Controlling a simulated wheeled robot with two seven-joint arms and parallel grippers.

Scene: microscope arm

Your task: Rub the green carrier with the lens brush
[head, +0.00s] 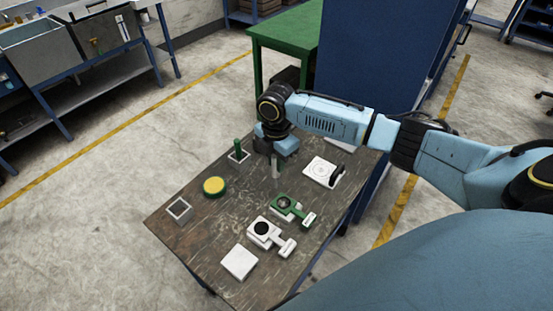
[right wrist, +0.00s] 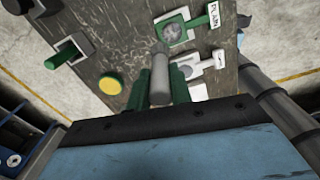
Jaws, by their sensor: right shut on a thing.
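My right gripper (head: 275,156) is shut on the lens brush (head: 275,171), a grey cylinder that points down over the far part of the table. In the right wrist view the brush (right wrist: 160,72) stands between the green fingers. The green carrier (head: 285,202), with a round grey lens and a white label tab, lies on the table nearer than the brush. The brush appears apart from the carrier. My left gripper is not in view.
On the wooden table (head: 205,235) are a white carrier (head: 276,239) with a dark disc, a white block (head: 240,262), a yellow round pad (head: 214,186), a square frame (head: 179,208), a green post (head: 238,147) and a white plate (head: 320,170) with a black part. A blue cabinet (head: 370,50) stands behind.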

